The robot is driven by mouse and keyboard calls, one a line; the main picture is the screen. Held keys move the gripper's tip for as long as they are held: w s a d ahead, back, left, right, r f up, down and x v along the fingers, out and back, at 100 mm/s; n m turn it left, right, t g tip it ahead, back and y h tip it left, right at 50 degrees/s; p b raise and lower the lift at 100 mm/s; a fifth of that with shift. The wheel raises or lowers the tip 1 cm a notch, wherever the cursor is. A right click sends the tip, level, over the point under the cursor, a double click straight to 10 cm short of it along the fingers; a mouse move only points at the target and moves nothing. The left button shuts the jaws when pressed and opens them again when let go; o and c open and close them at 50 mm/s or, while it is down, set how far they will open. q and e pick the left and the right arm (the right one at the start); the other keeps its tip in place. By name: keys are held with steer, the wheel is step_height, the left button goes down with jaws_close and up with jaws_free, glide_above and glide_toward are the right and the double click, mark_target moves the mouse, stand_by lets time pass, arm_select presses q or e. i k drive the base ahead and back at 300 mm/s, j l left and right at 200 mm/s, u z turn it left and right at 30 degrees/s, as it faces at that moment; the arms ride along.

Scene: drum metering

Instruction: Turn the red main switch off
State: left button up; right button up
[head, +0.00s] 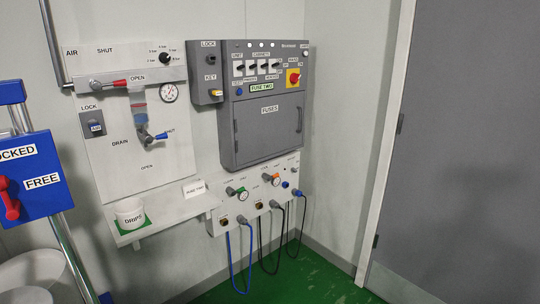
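The red main switch (294,78) is a red rotary knob on a yellow plate, at the upper right of the grey electrical cabinet (262,134) on the wall. Small lettering stands around it, but its exact on or off position is too small to tell. Neither of my grippers shows in the head view, so nothing of mine is seen at the switch.
A grey key box (207,72) sits left of the cabinet. A white air panel (122,160) with valves and a gauge is further left. A socket panel (258,200) with hanging cables is below. A blue lever box (30,181) stands at the left edge. A grey door (460,160) is right.

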mark_target(295, 76)
steer(key=i+l+u, duration=0.1)
steer(key=i+l, duration=0.2)
steer(key=i+l+u, duration=0.15)
steer(key=i+l, duration=0.15)
steer(key=l, duration=0.2)
steer(key=i+l+u, duration=0.1)
steer(key=i+l, duration=0.15)
steer(key=l, duration=0.2)
